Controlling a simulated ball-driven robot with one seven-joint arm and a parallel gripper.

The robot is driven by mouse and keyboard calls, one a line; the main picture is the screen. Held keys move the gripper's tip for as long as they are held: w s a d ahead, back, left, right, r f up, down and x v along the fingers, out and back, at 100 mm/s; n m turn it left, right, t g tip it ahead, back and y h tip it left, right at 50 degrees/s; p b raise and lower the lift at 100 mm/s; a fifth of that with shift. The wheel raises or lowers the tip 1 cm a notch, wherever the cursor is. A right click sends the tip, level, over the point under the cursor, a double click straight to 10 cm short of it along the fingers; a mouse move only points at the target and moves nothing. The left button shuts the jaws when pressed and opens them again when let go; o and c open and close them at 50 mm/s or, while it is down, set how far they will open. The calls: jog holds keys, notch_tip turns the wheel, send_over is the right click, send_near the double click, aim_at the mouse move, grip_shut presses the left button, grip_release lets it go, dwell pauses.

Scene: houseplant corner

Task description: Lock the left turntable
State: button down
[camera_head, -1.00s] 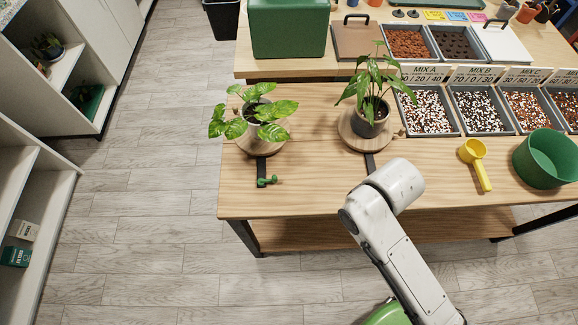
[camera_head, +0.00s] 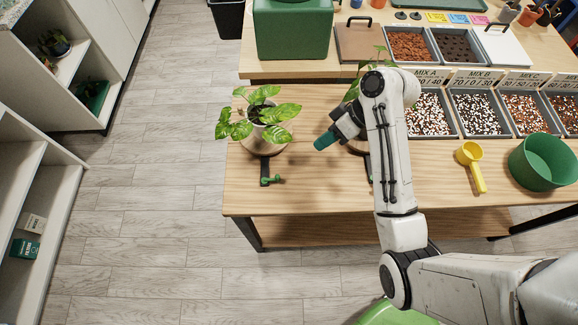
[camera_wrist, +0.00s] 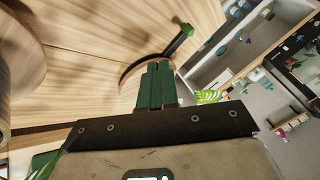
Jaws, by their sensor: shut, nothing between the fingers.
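The left turntable (camera_head: 281,148) is a round wooden disc bearing a leafy plant in a pale pot (camera_head: 256,115). A dark strip (camera_head: 264,168) runs from it toward the table's front edge, with a green-handled lever (camera_head: 271,181) at its front end. The lever also shows in the wrist view (camera_wrist: 187,29). My gripper (camera_head: 322,142) is shut and empty, its green fingers above the table right of the left turntable, apart from the lever. The fingers also show in the wrist view (camera_wrist: 156,85). My arm hides most of the right turntable (camera_head: 354,146) and its plant.
Trays of potting mix (camera_head: 481,109), a yellow scoop (camera_head: 471,158) and a green bowl (camera_head: 543,160) stand to the right. A green box (camera_head: 291,30) is on the table behind. Bare wood lies around the lever and along the table's front left.

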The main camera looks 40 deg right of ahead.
aim_at(270, 179)
jog(key=shift+a+f, duration=0.1)
jog(key=p+x, duration=0.1)
jog(key=x, duration=0.8)
jog(key=shift+a+f, duration=0.15)
jog(key=shift+f, duration=0.1)
jog(key=shift+s+a+f+p, duration=0.1)
jog(key=shift+a+p, duration=0.25)
jog(key=shift+a, duration=0.65)
jog(key=shift+s+a+p, duration=0.15)
jog(key=shift+a+p, duration=0.2)
jog(key=shift+a, duration=0.65)
jog(key=shift+w, duration=0.1)
